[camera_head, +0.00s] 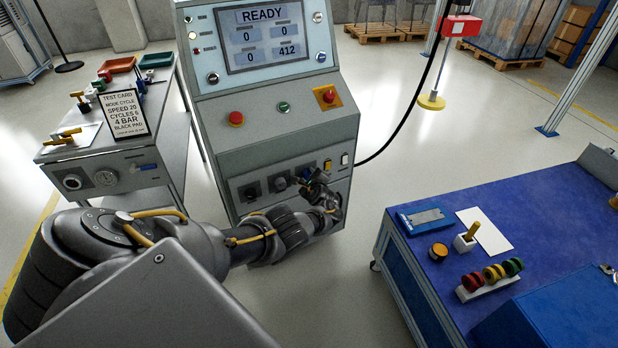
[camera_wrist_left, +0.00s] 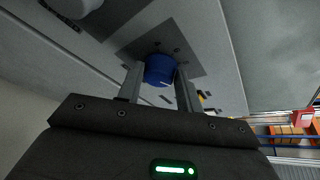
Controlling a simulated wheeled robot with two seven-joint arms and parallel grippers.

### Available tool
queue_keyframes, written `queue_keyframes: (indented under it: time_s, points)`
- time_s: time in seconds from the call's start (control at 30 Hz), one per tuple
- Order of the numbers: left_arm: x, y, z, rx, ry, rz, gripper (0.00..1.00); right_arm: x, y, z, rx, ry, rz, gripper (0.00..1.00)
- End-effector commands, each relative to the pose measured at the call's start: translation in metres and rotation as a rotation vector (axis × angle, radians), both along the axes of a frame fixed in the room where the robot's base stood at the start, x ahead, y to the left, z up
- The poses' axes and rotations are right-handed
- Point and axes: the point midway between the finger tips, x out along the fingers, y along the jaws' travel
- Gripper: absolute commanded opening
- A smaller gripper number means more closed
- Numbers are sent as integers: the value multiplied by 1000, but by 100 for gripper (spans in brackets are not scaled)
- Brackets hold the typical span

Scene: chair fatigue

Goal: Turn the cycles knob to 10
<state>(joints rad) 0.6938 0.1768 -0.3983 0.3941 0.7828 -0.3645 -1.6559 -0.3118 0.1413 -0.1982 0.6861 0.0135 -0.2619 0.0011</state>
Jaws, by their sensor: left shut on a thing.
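The control cabinet (camera_head: 270,135) stands upright in the middle of the head view, with a row of dark knobs on its lower front panel. My left gripper (camera_head: 314,181) is at the right part of this row. In the left wrist view, its two fingers are shut on a round blue knob (camera_wrist_left: 160,69) on a dark square plate. A pale mark shows on the knob's face; the label and scale cannot be read. The left knob (camera_head: 250,191) and middle knob (camera_head: 279,183) are free. My right gripper is not in view.
The screen (camera_head: 265,35) reads READY, with several zeros and 412. Red buttons (camera_head: 236,118) sit above the knobs. A blue-topped table (camera_head: 560,215) stands at right, with clear floor between.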

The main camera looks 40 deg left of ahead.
Motion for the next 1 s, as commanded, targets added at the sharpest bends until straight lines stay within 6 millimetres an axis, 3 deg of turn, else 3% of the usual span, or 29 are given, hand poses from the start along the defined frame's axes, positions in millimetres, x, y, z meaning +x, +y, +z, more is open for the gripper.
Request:
queue_keyframes:
  time_s: [0.4,0.43,0.57,0.87,1.0]
  points:
    - [-1,0,-1,2,7,2,13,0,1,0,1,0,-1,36]
    - [-1,0,-1,1,8,1,40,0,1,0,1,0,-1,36]
    - [-1,0,-1,2,7,1,57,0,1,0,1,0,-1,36]
    - [-1,-1,0,1,6,0,57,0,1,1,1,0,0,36]
    - [-6,-9,7,1,7,-1,57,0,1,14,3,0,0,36]
